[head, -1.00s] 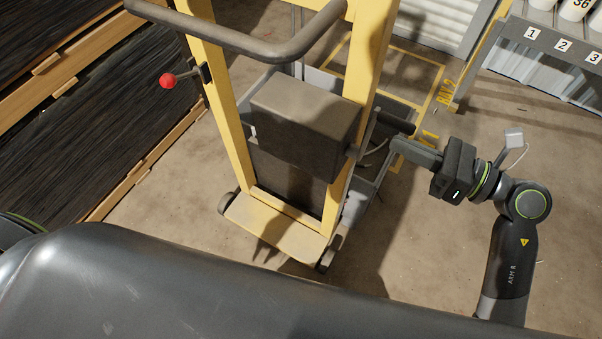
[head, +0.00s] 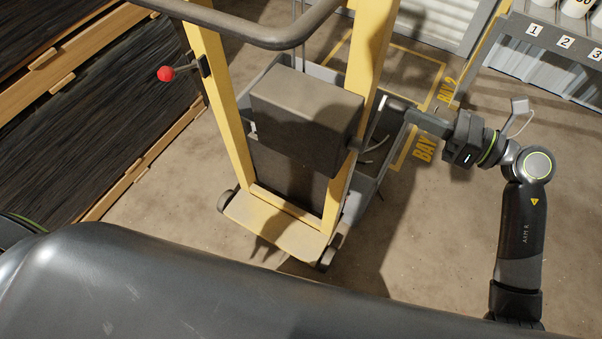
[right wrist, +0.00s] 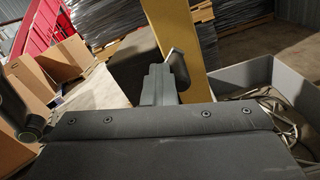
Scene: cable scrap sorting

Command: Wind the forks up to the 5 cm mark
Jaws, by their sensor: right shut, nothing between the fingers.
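The hand-cranked lift has a yellow mast (head: 228,120), a dark box (head: 305,115) between its uprights and a yellow base plate (head: 275,228). A crank (head: 374,127) sits on its right side, its arm pointing up and its grip at the top. My right gripper (head: 412,115) is shut and empty, its fingertips close to the crank's grip. In the right wrist view the fingers (right wrist: 158,84) are beside the crank (right wrist: 180,72); I cannot tell whether they touch. The forks and the 5 cm mark are hidden behind the lift. My left gripper is out of view.
A grey bin (head: 368,190) with cable scraps stands behind the lift. A red-knobbed lever (head: 166,73) sticks out left of the mast. Dark stacks on wooden pallets (head: 140,165) fill the left. Numbered shelving (head: 550,40) is at the upper right. The floor on the right is clear.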

